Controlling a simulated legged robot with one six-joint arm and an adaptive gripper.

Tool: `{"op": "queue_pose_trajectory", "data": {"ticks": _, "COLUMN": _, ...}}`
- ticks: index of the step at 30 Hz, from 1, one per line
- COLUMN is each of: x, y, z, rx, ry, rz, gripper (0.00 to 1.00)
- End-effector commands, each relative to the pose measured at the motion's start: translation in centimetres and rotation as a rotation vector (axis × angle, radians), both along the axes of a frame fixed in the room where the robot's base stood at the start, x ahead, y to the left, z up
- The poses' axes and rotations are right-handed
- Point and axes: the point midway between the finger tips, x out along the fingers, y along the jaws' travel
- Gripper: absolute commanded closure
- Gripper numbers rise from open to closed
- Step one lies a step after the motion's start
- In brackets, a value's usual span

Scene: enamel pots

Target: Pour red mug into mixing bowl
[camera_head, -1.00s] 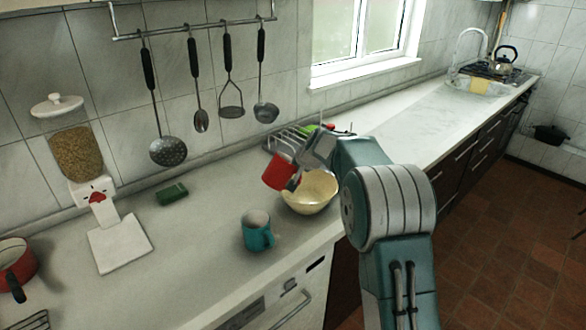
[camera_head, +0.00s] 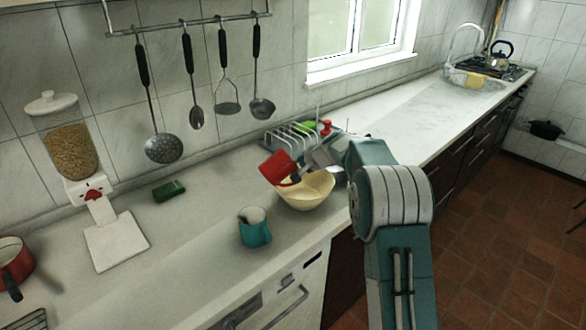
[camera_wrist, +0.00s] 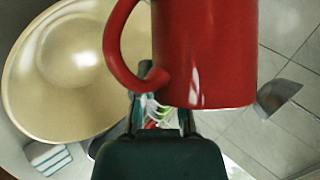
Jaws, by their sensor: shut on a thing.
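The red mug (camera_head: 278,167) is held tilted above the cream mixing bowl (camera_head: 306,192), over its left rim in the head view. In the wrist view the red mug (camera_wrist: 206,55) fills the upper middle, its handle on the left, and the bowl (camera_wrist: 30,75) lies beyond it to the left, looking empty where it shows. My gripper (camera_head: 296,175) is shut on the mug. In the wrist view the gripper (camera_wrist: 160,112) is seen below the mug, partly hidden by it. The mug's inside is not visible.
A teal mug (camera_head: 254,227) stands on the counter left of the bowl. A dish rack (camera_head: 285,138) is behind the bowl. A green sponge (camera_head: 169,190) and a grain dispenser (camera_head: 68,145) are at the left. The counter between sponge and teal mug is clear.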

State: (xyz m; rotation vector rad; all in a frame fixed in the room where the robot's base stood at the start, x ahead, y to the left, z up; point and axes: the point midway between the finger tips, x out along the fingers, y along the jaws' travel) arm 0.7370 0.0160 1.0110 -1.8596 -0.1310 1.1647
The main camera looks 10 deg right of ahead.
Motion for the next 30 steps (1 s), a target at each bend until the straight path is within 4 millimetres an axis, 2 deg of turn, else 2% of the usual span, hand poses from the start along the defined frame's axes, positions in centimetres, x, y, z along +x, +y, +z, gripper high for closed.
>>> {"op": "queue_pose_trajectory", "data": {"ticks": 30, "x": 0.2, "y": -0.6, "z": -2.3, "rx": 0.263, "ry": 0.085, "rz": 0.0, "gripper": 1.0}}
